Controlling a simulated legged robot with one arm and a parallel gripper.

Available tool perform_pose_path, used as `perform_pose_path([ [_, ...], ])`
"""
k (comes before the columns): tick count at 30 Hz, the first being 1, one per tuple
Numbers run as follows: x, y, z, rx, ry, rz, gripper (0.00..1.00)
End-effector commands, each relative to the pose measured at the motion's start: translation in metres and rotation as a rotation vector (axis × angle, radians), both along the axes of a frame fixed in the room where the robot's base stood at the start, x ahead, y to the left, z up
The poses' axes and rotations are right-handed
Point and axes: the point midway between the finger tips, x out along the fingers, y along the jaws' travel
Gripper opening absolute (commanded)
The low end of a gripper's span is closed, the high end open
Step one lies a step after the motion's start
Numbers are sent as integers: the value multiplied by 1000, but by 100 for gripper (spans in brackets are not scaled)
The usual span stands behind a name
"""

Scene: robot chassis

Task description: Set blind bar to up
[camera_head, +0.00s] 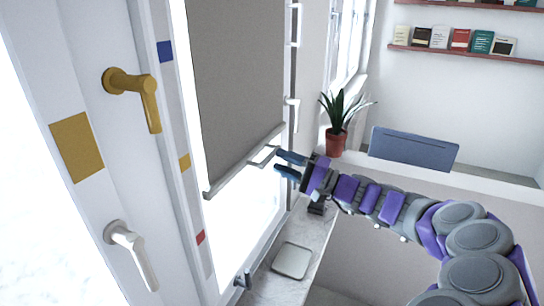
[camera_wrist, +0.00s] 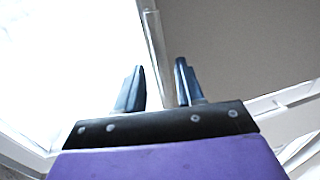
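The grey roller blind (camera_head: 235,80) hangs partly down over the bright window, with a light bar (camera_head: 230,172) along its lower edge. A small pale handle (camera_head: 263,155) sits on the bar near its right end. My gripper (camera_head: 277,160) is at that right end, fingers pointing left toward the handle. In the wrist view, my two dark fingers (camera_wrist: 160,64) stand apart, with the pale bar (camera_wrist: 154,40) running up between and beyond them. The fingers look open; I cannot tell whether they touch the bar or handle. The blind's fabric (camera_wrist: 240,45) fills the wrist view's upper right.
A yellow window handle (camera_head: 140,92) and a white one (camera_head: 132,252) are on the frame at left. A flat pale box (camera_head: 291,261) lies on the sill below. A potted plant (camera_head: 337,122) and blue-grey panel (camera_head: 413,148) stand behind my arm.

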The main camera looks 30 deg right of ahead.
Motion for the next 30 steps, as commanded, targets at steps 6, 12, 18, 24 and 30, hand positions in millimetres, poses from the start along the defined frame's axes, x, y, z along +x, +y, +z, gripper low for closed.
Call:
perform_pose_path([
  [6,23,17,6,1,0,1,37],
  [12,31,21,8,2,0,-1,37],
  [18,32,22,8,2,-1,-1,37],
  [24,32,23,8,2,0,-1,24],
  [30,32,24,8,1,0,0,5],
])
